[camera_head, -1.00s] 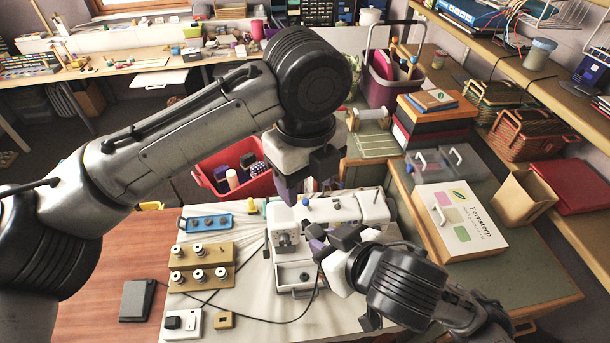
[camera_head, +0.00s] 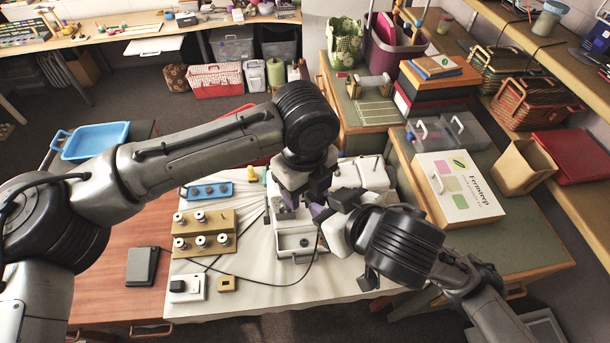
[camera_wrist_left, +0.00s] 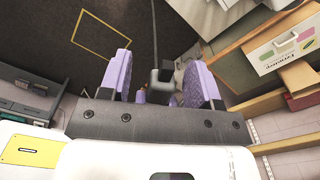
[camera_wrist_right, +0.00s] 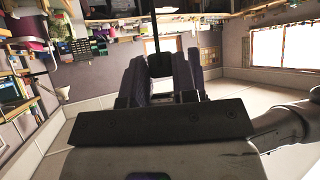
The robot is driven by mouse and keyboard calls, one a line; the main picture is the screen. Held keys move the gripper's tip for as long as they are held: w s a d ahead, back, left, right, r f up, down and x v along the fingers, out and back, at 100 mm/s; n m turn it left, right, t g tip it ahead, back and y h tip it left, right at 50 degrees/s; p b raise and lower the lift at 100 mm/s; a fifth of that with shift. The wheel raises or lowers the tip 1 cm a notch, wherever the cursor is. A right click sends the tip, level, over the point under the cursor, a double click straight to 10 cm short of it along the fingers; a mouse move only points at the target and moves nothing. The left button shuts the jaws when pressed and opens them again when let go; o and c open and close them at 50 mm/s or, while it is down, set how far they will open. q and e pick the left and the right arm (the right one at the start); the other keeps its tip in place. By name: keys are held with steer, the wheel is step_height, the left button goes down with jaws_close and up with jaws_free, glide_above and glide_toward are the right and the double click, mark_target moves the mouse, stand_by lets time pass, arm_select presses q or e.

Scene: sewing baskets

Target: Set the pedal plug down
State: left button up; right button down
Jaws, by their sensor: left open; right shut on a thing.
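The pedal plug (camera_wrist_right: 160,66) is a small dark block with a cable running from it, between the fingers of my right gripper (camera_wrist_right: 161,80). In the head view my right gripper (camera_head: 324,212) is shut on it, above the sewing machine (camera_head: 368,174). My left gripper (camera_head: 304,198) is open, close beside the right one. In the left wrist view the plug (camera_wrist_left: 162,82) shows between its spread purple fingers (camera_wrist_left: 160,80); I cannot tell if they touch it. The black pedal (camera_head: 142,266) lies at the table's left, with its cable running towards the grippers.
A wooden spool rack (camera_head: 204,244), a blue tray (camera_head: 207,190) and a white block with a dark socket-like top (camera_head: 187,288) are on the white cloth. A white box (camera_head: 457,193) stands to the right. The cloth's front right is clear.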

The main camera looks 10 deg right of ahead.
arm_select(q)
steer(key=shift+f, duration=0.15)
steer(key=shift+c, duration=0.2)
steer(key=c, duration=0.9)
steer(key=shift+c, duration=0.2)
arm_select(e)
steer(key=c, duration=0.8)
jaws_free()
steer(key=shift+f, duration=0.15)
